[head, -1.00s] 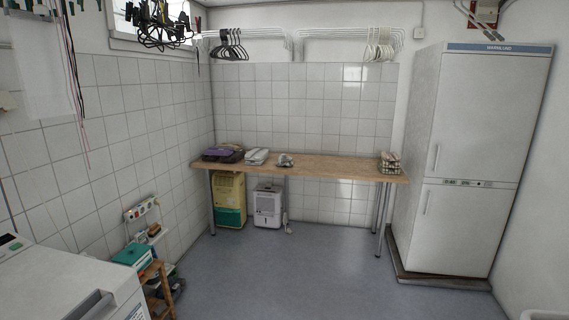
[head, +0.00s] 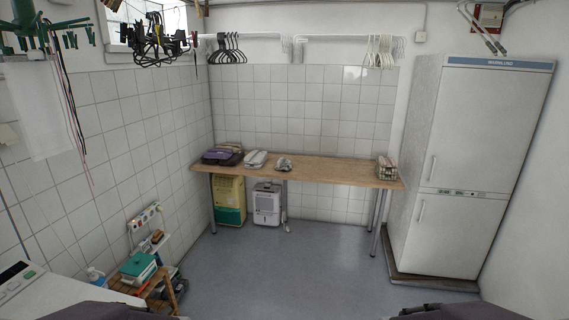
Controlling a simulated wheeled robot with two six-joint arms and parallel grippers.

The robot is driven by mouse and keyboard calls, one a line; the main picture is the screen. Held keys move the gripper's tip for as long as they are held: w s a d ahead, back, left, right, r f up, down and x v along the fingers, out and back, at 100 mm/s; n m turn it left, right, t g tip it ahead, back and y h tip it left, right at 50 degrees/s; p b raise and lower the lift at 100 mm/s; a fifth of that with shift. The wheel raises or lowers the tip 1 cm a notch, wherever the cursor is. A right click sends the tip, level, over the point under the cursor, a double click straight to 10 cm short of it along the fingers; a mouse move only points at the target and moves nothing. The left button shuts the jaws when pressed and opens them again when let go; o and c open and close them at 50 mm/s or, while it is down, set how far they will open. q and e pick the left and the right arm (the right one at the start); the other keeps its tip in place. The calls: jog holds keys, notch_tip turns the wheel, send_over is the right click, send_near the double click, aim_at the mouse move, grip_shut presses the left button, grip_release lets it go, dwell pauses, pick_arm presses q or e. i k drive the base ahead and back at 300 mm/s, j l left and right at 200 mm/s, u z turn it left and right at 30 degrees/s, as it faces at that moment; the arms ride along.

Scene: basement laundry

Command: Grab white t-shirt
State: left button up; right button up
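A folded white cloth (head: 256,159), which may be the white t-shirt, lies on the wooden table (head: 330,172) against the back wall. It is left of the table's middle, just right of a dark purple folded pile (head: 222,155). It is too small to tell its exact shape. Dark parts of my two arms show at the bottom edge, left and right. Neither gripper's fingers can be seen, and both arms are far from the table.
A small pale item (head: 284,165) and a wire basket (head: 386,168) also stand on the table. A fridge (head: 466,165) is at the right. A low wooden stool (head: 150,286) and a white machine (head: 40,300) are at the left. The grey floor (head: 290,270) between is clear.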

aim_at(286, 165)
jog(key=i+j+z, duration=0.4)
jog(key=i, duration=0.6)
jog(key=i+j+z, duration=0.4)
jog(key=i, duration=0.6)
jog(key=i+j+z, duration=0.4)
jog(key=i+j, duration=0.45)
jog(key=i+j+z, duration=0.15)
jog(key=j, duration=0.45)
jog(key=j+z, duration=0.15)
jog(key=j, duration=0.45)
jog(key=j+z, duration=0.15)
jog(key=j, duration=0.45)
jog(key=j+z, duration=0.15)
jog(key=j, duration=0.5)
jog(key=j+z, duration=0.15)
jog(key=j, duration=0.45)
jog(key=k+j+z, duration=0.15)
jog(key=j, duration=0.45)
jog(key=j+z, duration=0.2)
jog(key=j, duration=0.4)
jog(key=k, duration=0.05)
